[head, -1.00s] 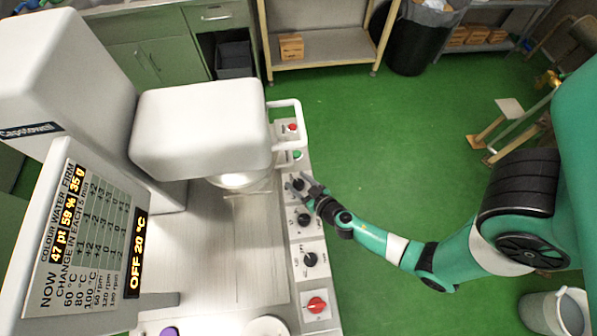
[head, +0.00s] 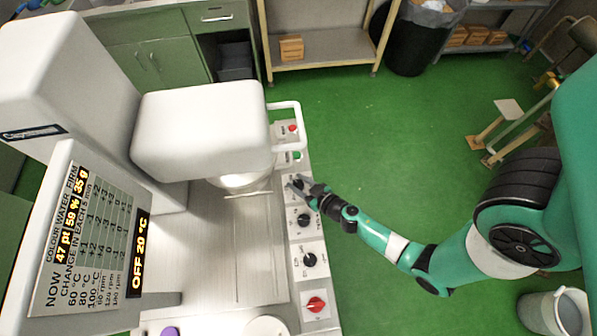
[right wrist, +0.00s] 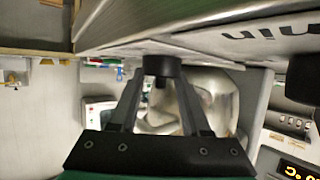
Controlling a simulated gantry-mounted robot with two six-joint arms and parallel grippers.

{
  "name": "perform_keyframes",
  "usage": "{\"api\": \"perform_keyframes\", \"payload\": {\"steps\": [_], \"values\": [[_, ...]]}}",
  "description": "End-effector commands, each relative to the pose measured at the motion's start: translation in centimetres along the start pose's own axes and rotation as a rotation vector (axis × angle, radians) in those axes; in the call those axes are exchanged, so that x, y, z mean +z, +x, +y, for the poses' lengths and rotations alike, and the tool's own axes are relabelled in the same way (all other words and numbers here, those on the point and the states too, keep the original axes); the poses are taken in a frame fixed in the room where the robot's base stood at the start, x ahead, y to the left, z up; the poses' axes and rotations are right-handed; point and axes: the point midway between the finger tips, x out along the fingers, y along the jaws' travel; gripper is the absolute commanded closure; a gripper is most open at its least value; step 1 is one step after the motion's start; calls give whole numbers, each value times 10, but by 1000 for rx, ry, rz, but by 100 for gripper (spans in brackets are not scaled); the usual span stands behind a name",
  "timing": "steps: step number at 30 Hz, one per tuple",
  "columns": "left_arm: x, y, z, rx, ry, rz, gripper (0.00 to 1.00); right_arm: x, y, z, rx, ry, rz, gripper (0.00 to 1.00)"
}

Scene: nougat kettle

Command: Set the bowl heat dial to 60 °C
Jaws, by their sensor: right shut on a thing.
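The control panel (head: 309,237) carries a column of dials along the right side of the machine. My right gripper (head: 297,187) is at the uppermost black dial and partly covers it. In the right wrist view, the two fingers converge on this round black dial (right wrist: 162,66) and are shut on it. Two more black dials, the second (head: 303,220) and the third (head: 309,260), are below it. Their labels are too small to tell which is bowl heat. The display board (head: 88,240) reads "OFF 20 °C". My left gripper is not in view.
A green button (head: 296,156) and a red button (head: 292,128) are at the far end, beside a white handle (head: 299,112). Open green floor (head: 400,160) lies to the right.

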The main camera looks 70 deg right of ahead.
Motion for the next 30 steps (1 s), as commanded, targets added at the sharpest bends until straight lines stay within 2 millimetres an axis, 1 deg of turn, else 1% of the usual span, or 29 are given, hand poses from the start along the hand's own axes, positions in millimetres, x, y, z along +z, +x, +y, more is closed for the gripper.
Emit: {"api": "perform_keyframes", "payload": {"steps": [1, 9, 13, 20, 26, 30], "values": [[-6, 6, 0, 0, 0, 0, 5, 1, -2, 4, -18, -8, -10, 100], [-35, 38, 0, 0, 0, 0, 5, -6, -2, 6, -225, -98, -2, 100], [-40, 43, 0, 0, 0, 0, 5, -3, 0, 5, -343, -147, 2, 100], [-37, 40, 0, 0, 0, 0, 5, 2, 2, 4, -549, -232, 4, 100], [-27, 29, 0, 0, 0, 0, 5, 5, 2, 3, -727, -307, 3, 100], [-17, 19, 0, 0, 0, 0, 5, 6, 3, 2, -851, -358, 2, 100]]}}
